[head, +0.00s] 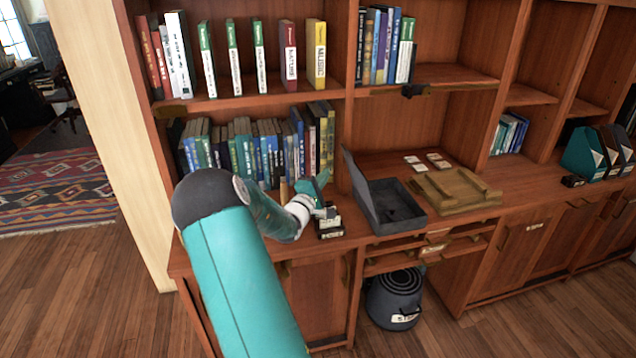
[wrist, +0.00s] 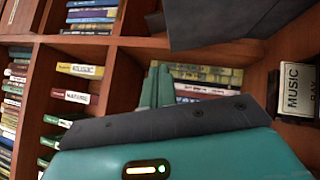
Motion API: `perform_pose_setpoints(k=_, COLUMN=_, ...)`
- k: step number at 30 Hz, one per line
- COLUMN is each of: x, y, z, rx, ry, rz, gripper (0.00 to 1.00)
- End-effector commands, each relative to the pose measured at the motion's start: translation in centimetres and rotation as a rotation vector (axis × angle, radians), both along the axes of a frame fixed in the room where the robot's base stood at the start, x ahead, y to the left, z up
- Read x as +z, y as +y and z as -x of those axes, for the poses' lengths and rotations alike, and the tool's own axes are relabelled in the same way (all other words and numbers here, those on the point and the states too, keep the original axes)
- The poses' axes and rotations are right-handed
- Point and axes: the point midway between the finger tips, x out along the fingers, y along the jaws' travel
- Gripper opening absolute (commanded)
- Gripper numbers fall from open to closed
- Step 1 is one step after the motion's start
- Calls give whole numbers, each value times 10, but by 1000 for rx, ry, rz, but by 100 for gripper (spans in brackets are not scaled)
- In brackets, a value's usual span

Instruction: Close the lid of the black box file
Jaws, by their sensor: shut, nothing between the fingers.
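The black box file (head: 395,208) stands open on the wooden counter, right of my arm. Its lid (head: 357,185) stands up along the left side of the tray, tilted slightly left. The inside of the tray looks empty apart from a dark fitting. My gripper (head: 322,178) is just left of the lid, about level with its upper part, with a small gap showing. In the wrist view the teal fingers (wrist: 157,84) are together with nothing between them. A dark panel (wrist: 225,22), seemingly the lid, fills the top there, apart from the fingers.
A small label holder (head: 328,222) stands below my gripper; its MUSIC card (wrist: 297,90) shows in the wrist view. A row of books (head: 245,148) is behind my gripper. A wooden tray (head: 455,190) and white cards lie right of the box file. A shelf divider rises behind the lid.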

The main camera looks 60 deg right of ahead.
Motion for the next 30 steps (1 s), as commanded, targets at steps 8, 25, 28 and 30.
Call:
perform_pose_setpoints(k=8, x=13, y=-55, z=0, rx=0, ry=-2, rz=2, gripper=0)
perform_pose_setpoints(k=25, x=24, y=-76, z=22, rx=5, ry=0, rz=0, gripper=0)
perform_pose_setpoints(k=28, x=24, y=-76, z=22, rx=5, ry=-1, rz=-1, gripper=0)
perform_pose_setpoints(k=30, x=24, y=-77, z=23, rx=4, ry=-3, rz=-3, gripper=0)
